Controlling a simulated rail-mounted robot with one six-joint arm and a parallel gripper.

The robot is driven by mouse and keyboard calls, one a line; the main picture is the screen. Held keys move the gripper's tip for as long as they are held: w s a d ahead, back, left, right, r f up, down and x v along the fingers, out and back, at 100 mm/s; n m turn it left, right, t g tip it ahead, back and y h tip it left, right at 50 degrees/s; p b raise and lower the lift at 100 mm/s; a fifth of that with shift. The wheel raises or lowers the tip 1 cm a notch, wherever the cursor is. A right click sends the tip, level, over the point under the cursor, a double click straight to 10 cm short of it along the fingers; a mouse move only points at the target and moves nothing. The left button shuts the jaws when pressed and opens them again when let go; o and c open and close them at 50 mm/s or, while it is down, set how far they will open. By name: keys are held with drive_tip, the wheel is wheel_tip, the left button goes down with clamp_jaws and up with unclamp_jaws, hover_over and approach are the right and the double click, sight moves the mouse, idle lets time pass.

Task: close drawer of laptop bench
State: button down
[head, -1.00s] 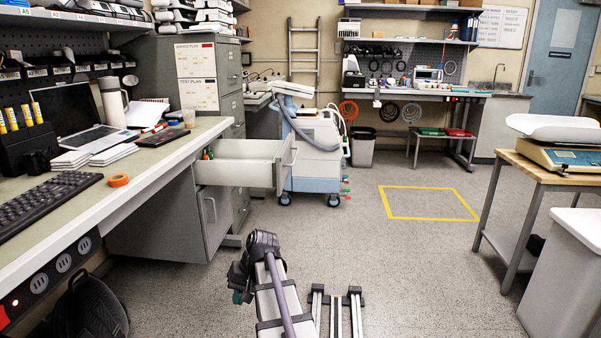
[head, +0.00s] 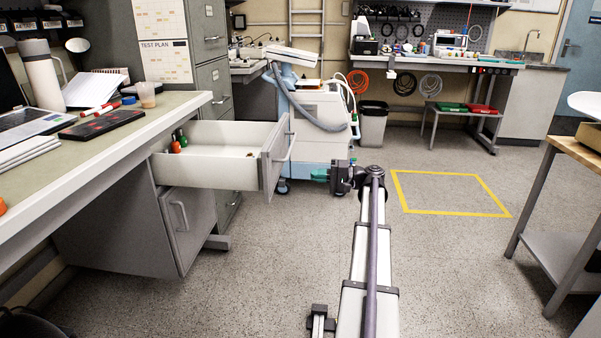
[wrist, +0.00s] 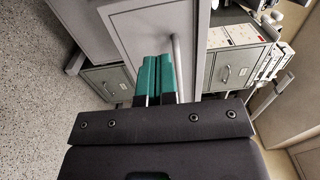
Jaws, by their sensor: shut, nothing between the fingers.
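The laptop bench drawer (head: 215,175) stands pulled out below the worktop in the head view. Its grey front panel (head: 273,165) faces right and carries a bar handle (head: 288,147). My gripper (head: 320,174) has green fingers, which are shut and empty. In the head view it is to the right of the drawer front and points toward it, with a gap showing between them. In the wrist view the closed fingers (wrist: 155,76) lie in front of a grey panel with a bar handle (wrist: 178,58), which looks like the drawer front. Contact is not visible.
Green and orange small bottles (head: 179,140) stand inside the drawer. Below it is a cabinet door (head: 186,225) with a handle. A wheeled medical cart (head: 325,110) stands behind my gripper. A grey filing cabinet (head: 210,75) is behind the drawer.

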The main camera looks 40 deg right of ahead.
sight(269, 173)
drive_tip(key=x, duration=1.3)
